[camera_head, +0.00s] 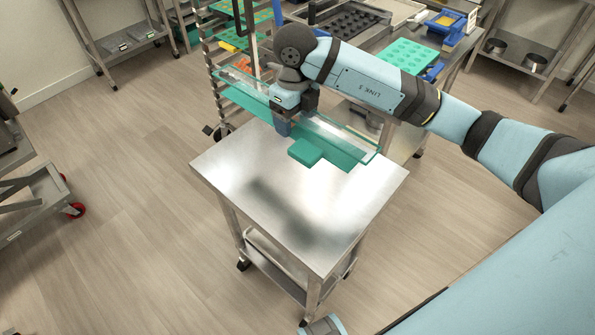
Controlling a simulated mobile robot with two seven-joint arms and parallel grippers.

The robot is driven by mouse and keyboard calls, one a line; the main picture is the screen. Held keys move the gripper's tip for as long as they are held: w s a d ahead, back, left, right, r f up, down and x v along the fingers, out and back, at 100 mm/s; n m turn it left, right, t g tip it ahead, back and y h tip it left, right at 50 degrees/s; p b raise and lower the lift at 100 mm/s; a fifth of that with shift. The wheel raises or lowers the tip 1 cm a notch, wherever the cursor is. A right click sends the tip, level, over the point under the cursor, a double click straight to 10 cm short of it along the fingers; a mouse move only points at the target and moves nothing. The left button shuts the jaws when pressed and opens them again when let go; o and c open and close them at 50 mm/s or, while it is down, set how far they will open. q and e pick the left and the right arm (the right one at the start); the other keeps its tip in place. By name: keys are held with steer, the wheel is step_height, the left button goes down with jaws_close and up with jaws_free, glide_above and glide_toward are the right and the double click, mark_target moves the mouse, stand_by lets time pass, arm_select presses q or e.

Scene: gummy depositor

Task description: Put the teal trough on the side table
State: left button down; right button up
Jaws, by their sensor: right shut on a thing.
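The teal trough (343,153) is long, with clear side walls and a teal block on its near side. It runs from upper left to lower right across the far edge of the side table (225,165). My right gripper (283,125) is shut on the trough near its middle and partly hides it. A dark blurred shadow lies on the tabletop nearer me, apart from the trough, so the trough appears to be held above the table. My left gripper is not in view.
The side table's steel top is otherwise bare. Behind it stand a tray rack (207,52) and a workbench with a green mould tray (404,58) and a blue-and-yellow device (447,22). A cart (45,200) stands at the left. Open floor lies between.

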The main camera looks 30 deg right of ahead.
glide_above(296, 181)
step_height(296, 181, down, 15)
steer(key=shift+r, duration=0.1)
steer(key=shift+f, duration=2.4)
steer(key=shift+f, duration=0.1)
steer(key=o, duration=1.3)
